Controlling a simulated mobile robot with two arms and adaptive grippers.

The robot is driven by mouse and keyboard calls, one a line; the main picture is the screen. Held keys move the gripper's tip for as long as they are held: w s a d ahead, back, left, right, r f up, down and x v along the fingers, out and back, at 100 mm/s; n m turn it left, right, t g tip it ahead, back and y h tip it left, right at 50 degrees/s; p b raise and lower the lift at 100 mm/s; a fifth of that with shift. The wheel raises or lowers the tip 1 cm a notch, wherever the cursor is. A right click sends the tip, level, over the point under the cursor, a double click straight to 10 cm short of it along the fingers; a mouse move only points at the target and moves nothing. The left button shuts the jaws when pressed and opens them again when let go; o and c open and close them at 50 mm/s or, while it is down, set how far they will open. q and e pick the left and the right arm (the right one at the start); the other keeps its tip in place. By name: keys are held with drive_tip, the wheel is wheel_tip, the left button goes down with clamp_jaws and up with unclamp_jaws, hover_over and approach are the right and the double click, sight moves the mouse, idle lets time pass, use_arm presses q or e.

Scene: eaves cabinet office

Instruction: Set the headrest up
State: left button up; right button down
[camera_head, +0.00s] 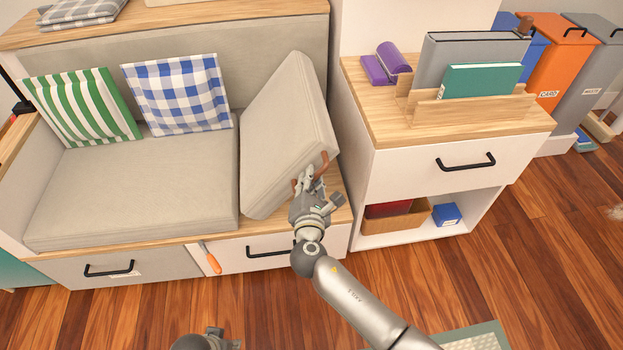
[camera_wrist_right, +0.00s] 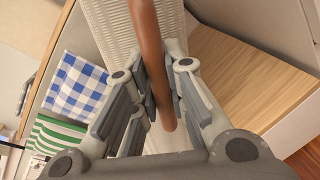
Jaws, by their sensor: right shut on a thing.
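The headrest appears to be the beige padded panel (camera_head: 285,125) at the right end of the bench. It stands tilted, its top leaning toward the backrest, and bare wood (camera_head: 335,200) shows beside and under it. A brown loop handle (camera_head: 325,160) is on its right side. My right gripper (camera_head: 309,180) is shut on this handle. The right wrist view shows the brown handle (camera_wrist_right: 150,50) between the fingers, with the panel's ribbed pale face (camera_wrist_right: 115,22) behind. Whatever supports the panel underneath is hidden. Part of my left gripper (camera_head: 208,340) shows at the bottom edge; its fingers are unclear.
A flat seat cushion (camera_head: 140,190) lies left of the panel, with green-striped (camera_head: 82,105) and blue-checked (camera_head: 178,92) pillows behind it. A cabinet (camera_head: 445,150) with a book holder stands close on the right. An orange-handled tool (camera_head: 211,260) is at the bench front. Floor in front is mostly clear.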

drive_tip(key=shift+w+a+r, duration=0.15)
drive_tip(key=shift+a+r, duration=0.1)
drive_tip(key=shift+r, duration=0.25)
drive_tip(key=c, duration=1.5)
unclamp_jaws()
drive_tip(key=shift+o, duration=0.2)
drive_tip(key=shift+f, duration=0.15)
drive_tip(key=shift+f, duration=0.15)
drive_tip(key=s+r, duration=0.1)
drive_tip(key=s, duration=1.1)
drive_tip(key=shift+a+r, duration=0.35)
